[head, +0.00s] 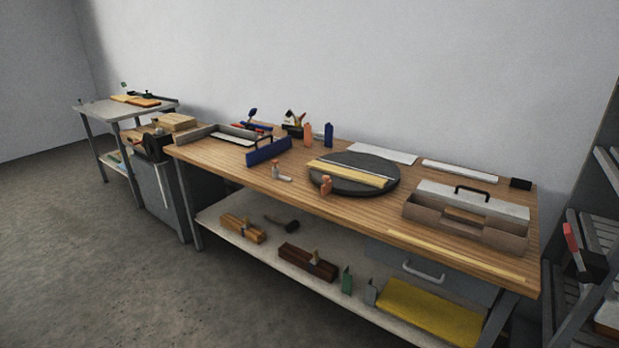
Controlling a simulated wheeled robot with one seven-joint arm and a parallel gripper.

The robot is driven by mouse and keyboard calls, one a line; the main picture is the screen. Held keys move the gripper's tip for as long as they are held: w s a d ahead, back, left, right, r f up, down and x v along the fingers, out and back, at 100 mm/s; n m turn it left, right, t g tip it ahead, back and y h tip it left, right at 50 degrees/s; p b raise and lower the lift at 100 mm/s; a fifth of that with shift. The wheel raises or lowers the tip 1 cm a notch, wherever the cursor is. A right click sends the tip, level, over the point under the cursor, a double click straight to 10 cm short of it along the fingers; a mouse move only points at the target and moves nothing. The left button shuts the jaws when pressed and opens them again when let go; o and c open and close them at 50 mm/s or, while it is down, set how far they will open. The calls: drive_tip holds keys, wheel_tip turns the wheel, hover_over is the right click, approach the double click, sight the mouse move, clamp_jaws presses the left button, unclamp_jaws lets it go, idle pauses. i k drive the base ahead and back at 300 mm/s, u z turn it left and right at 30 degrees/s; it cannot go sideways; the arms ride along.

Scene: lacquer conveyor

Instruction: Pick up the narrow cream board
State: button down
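A long, narrow pale cream-yellow strip (460,257) lies flat along the front right edge of the wooden workbench (225,158). A wider cream-yellow board (345,174) lies across a dark round disc (325,186) in the middle of the bench, with a thin pale strip along its far edge. Two flat whitish boards lie at the back by the wall, a wider one (382,153) and a narrower one (460,170). I cannot tell for sure which is the narrow cream board. My gripper is not in view.
An open toolbox (422,216) with a black handle stands on the bench's right, just behind the front strip. A blue block (268,152), small bottles and a grey tray (190,135) are to the left. A shelf rack (590,260) stands at far right. The floor (90,240) in front is clear.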

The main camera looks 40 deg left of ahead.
sight(370, 180)
drive_tip(key=u, duration=1.7)
drive_tip(key=i, duration=2.45)
drive_tip(key=z, duration=0.35)
